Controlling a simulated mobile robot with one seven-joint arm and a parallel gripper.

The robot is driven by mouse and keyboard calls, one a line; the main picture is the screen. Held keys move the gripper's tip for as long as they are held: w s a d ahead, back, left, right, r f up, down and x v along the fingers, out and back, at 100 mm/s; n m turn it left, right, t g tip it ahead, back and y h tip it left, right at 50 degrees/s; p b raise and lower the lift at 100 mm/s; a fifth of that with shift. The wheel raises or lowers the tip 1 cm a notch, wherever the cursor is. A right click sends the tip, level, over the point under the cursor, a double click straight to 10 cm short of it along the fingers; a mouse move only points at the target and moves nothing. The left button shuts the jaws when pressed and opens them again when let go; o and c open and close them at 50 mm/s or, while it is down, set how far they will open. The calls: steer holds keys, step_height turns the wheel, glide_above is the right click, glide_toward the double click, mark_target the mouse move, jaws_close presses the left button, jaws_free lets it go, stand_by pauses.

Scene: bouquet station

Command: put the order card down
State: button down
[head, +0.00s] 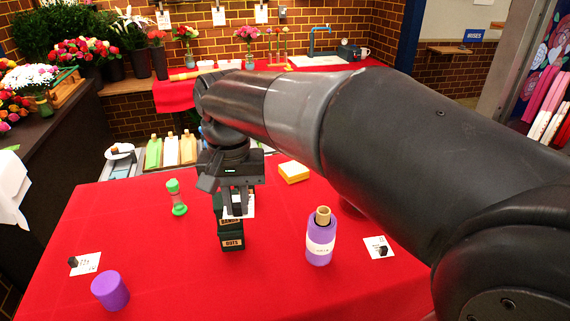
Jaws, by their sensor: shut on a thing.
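My gripper (236,208) points down over the middle of the red-covered table. It is shut on a white card (250,206), which shows only partly beside and behind the fingers; I take it for the order card. The card is over or just behind dark boxes (232,242) with tan labels, one reading "DOTS". I cannot tell whether the card touches them. Two other white cards with small dark blocks on or beside them lie on the table, one at the left (88,263) and one at the right (379,247).
A purple bottle (320,243) with a tan top stands right of the boxes. A purple cylinder (110,291) is at front left, a green-ended timer (176,198) at left. The red cloth (180,270) is bare at front centre.

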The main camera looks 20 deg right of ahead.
steer(key=w+d+r, duration=0.1)
steer(key=w+d, duration=0.3)
steer(key=w, duration=0.4)
steer(key=w+d+r, duration=0.1)
steer(key=w+d, duration=0.2)
steer(key=w, duration=0.5)
steer(key=n, duration=0.2)
glide_above(294, 171)
steer(key=s, duration=0.4)
step_height(294, 171, down, 14)
steer(key=shift+w+d+f, duration=0.1)
steer(key=shift+d+f, duration=0.05)
steer(key=shift+f, duration=0.95)
steer(key=shift+w+d+f, duration=0.1)
steer(key=shift+f, duration=0.95)
steer(key=shift+f, duration=0.15)
steer(key=c, duration=1.4)
jaws_free()
